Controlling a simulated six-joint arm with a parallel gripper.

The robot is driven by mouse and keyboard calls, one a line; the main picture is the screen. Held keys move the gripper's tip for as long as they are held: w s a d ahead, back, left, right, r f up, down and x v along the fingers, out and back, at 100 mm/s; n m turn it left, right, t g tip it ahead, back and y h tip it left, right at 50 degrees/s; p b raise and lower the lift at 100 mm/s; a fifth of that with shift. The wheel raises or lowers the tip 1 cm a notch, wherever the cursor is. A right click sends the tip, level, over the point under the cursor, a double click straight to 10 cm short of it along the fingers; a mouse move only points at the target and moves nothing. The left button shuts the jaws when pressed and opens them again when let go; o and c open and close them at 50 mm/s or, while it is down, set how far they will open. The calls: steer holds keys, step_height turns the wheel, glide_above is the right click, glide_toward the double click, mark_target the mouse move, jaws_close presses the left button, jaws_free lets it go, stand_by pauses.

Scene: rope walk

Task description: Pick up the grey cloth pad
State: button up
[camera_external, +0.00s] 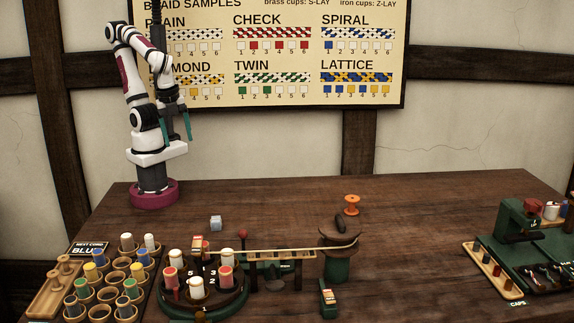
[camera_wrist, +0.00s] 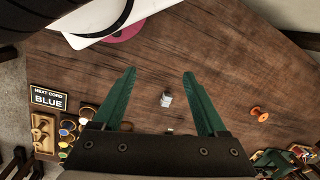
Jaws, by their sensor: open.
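The grey cloth pad (camera_external: 216,223) is a small pale grey block-like thing on the wooden table, behind the round cord stand. In the wrist view the pad (camera_wrist: 166,100) lies between the lines of my two fingers, well below them. My gripper (camera_external: 178,138) has green fingers and hangs high above the table, at the back left, up and to the left of the pad. In the wrist view my gripper (camera_wrist: 159,73) is open, with nothing between its fingers.
A round stand with several spools (camera_external: 197,290) is in front of the pad, with a red-knobbed lever (camera_external: 243,236) nearby. A rack of spools (camera_external: 108,277) is at the front left. An orange spool (camera_external: 351,204) and a green winder (camera_external: 337,265) stand right. The table behind the pad is clear.

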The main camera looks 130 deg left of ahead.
steer(key=d+f+n+g+h, duration=0.3)
steer(key=n+h, duration=0.1)
steer(key=n+t+h, duration=0.7)
steer(key=n+t, duration=0.6)
steer(key=n, duration=1.6)
glide_toward(216, 218)
steer(key=x, duration=0.3)
steer(key=shift+s, duration=0.1)
steer(key=x, duration=0.7)
steer(key=shift+f, duration=0.1)
jaws_close()
